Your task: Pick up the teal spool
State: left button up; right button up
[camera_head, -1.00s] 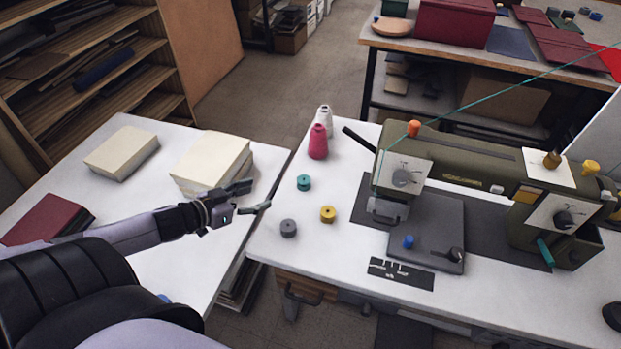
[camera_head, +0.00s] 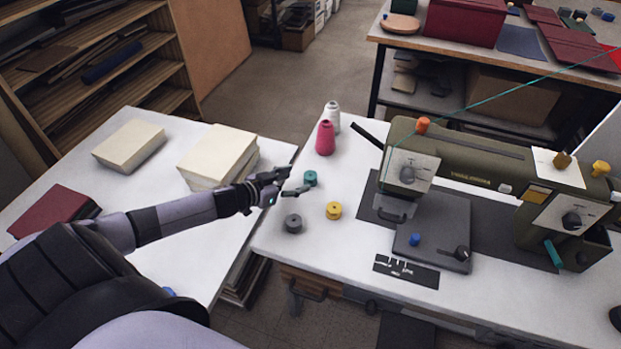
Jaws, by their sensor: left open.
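The teal spool (camera_head: 311,178) stands on the white sewing table, left of the sewing machine and in front of the pink thread cone. My left gripper (camera_head: 296,181) is open, its fingers reaching toward the spool from the left. The fingertips are close to the spool's left side; I cannot tell whether one touches it. The spool is not held. My right gripper is not in view.
A grey spool (camera_head: 293,223) and a yellow spool (camera_head: 334,210) stand nearer. A pink cone (camera_head: 325,138) and a white cone (camera_head: 332,117) stand behind. The olive sewing machine (camera_head: 470,160) fills the right. Cream book blocks (camera_head: 215,158) lie on the left table.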

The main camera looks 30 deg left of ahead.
aim_at(308, 176)
pick_arm(q)
jog(key=shift+p+x, duration=0.35)
jog(key=shift+x, duration=2.3)
jog(key=shift+d+r, duration=0.15)
jog(key=shift+r, duration=0.05)
jog(key=c, duration=0.9)
jog(key=shift+r, duration=0.1)
